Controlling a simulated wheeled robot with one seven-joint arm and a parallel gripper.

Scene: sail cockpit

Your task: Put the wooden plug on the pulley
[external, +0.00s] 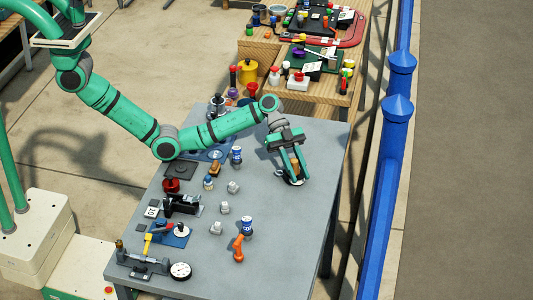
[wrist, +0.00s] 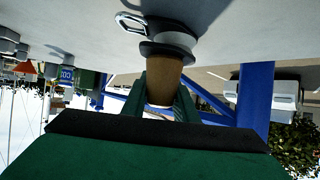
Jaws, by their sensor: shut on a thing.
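The wooden plug (wrist: 163,78) is a brown tapered piece between my fingers in the wrist view. My gripper (external: 297,172) points down at the right side of the grey table, shut on the plug, low over the pulley. The pulley (external: 291,180) is a small dark and pale round piece on the table, mostly hidden under my gripper. In the wrist view the pulley (wrist: 165,48) shows a dark rim and a metal loop (wrist: 131,23). The plug's end meets or nearly meets the rim; I cannot tell whether they touch.
The grey table (external: 290,245) is clear around the pulley and at the front right. Several small grey blocks (external: 225,208), an orange tool (external: 238,250) and a blue-and-white can (external: 236,155) stand to the left. A blue railing (external: 380,205) runs beyond the right edge.

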